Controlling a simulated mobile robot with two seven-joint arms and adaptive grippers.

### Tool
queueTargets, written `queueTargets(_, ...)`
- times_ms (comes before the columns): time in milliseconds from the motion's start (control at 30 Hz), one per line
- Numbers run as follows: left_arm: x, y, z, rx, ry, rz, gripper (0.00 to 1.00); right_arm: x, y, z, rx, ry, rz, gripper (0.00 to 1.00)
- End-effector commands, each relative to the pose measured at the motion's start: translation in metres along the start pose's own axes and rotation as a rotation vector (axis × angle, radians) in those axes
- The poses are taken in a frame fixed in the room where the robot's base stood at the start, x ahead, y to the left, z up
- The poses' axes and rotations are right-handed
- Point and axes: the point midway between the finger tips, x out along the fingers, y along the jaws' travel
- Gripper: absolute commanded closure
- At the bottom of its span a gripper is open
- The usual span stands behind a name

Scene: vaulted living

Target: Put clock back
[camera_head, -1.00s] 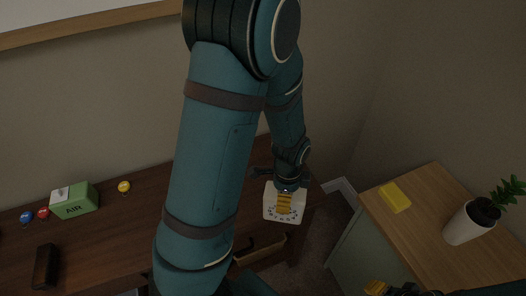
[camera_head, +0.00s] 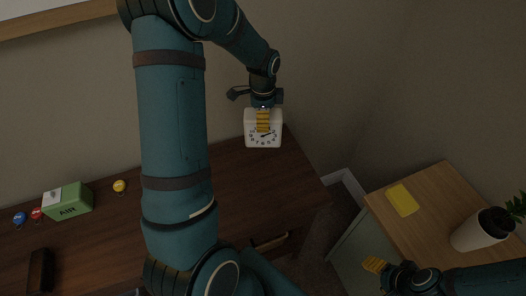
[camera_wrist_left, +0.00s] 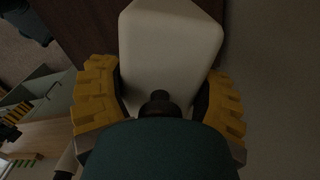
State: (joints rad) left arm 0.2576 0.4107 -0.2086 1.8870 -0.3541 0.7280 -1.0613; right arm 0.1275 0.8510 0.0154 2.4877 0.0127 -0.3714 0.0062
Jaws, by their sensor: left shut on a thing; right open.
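A white square clock (camera_head: 252,137) with a dial on its face is held by my left gripper (camera_head: 263,120) at the back right part of the dark wooden desk (camera_head: 240,185). In the left wrist view the pale clock (camera_wrist_left: 170,45) sits between the two yellow fingers of my left gripper (camera_wrist_left: 160,100), which press on its sides. I cannot tell whether the clock's underside touches the desk or hangs above it. My right gripper (camera_head: 375,265) is at the lower right, open and empty, near the wooden cabinet.
A green AIR box (camera_head: 70,202), a yellow round item (camera_head: 119,186), red (camera_head: 36,213) and blue (camera_head: 19,218) ones and a dark block (camera_head: 40,269) are on the desk's left.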

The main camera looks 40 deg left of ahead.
Motion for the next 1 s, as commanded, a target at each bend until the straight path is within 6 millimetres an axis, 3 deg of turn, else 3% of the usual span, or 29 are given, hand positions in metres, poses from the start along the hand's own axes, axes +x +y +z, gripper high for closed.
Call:
queueTargets(200, 0.042, 0.001, 0.000, 0.002, -0.001, 0.004, 0.74, 0.006, 0.002, 0.003, -0.002, -0.005, -0.001, 0.41)
queueTargets(467, 0.062, 0.001, 0.000, 0.001, -0.001, 0.002, 0.74, 0.007, 0.003, 0.004, -0.003, -0.008, -0.001, 0.41)
queueTargets(700, 0.092, 0.001, 0.000, 0.001, -0.001, 0.003, 0.74, 0.011, 0.004, 0.006, -0.004, -0.012, -0.001, 0.41)
queueTargets(1000, 0.093, 0.001, 0.000, 0.001, 0.000, 0.000, 0.74, 0.011, 0.004, 0.006, -0.004, -0.012, -0.001, 0.41)
